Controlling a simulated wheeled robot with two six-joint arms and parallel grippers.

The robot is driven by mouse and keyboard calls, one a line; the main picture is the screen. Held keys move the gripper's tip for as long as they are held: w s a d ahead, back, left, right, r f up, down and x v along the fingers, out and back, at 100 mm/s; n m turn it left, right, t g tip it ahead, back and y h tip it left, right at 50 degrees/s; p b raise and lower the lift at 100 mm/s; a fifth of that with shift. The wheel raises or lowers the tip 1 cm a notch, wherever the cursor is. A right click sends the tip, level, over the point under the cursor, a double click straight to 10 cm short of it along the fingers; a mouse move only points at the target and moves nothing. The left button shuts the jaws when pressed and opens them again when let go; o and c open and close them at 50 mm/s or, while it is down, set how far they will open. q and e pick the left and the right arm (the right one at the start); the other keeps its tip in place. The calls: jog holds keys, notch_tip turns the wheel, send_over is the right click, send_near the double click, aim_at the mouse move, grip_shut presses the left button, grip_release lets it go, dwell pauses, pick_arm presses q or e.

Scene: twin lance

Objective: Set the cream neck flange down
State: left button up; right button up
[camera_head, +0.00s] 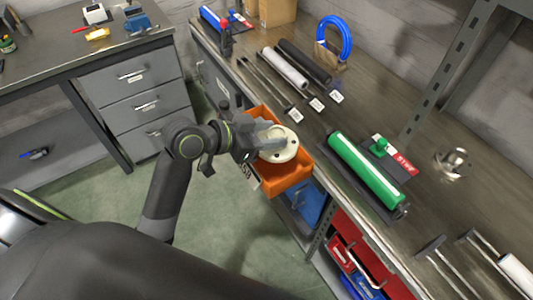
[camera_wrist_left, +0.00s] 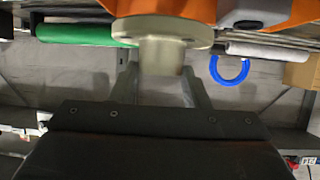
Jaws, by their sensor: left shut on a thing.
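The cream neck flange (camera_head: 281,150) is a round disc with bolt holes and a neck. It shows over the orange bin (camera_head: 284,180) at the left edge of the workbench. My left gripper (camera_head: 268,139) is shut on it, coming in from the left. In the left wrist view the flange (camera_wrist_left: 165,30) has its neck between the two fingers, and the orange bin (camera_wrist_left: 70,10) is close behind its disc. Whether the flange touches the bin is not clear. My right gripper is in neither view.
A green roller (camera_head: 365,170) on a dark stand lies right of the bin. A metal flange (camera_head: 453,163) stands farther right. White (camera_head: 286,69) and black rollers, rods and a blue ring (camera_head: 334,38) are farther back.

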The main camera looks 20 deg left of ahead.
pick_arm(q)
notch_tip(320, 180, down, 8)
jog(key=shift+f, duration=0.15)
jog(key=shift+f, duration=0.1)
jog(key=o, duration=1)
jog(key=shift+o, duration=0.2)
jog(key=shift+r, duration=0.2)
jog(key=shift+s+a, duration=0.25)
jog(key=shift+s, duration=0.05)
jog(key=v, duration=1.1)
jog(key=shift+b, duration=0.4)
jog(key=shift+s, duration=0.1)
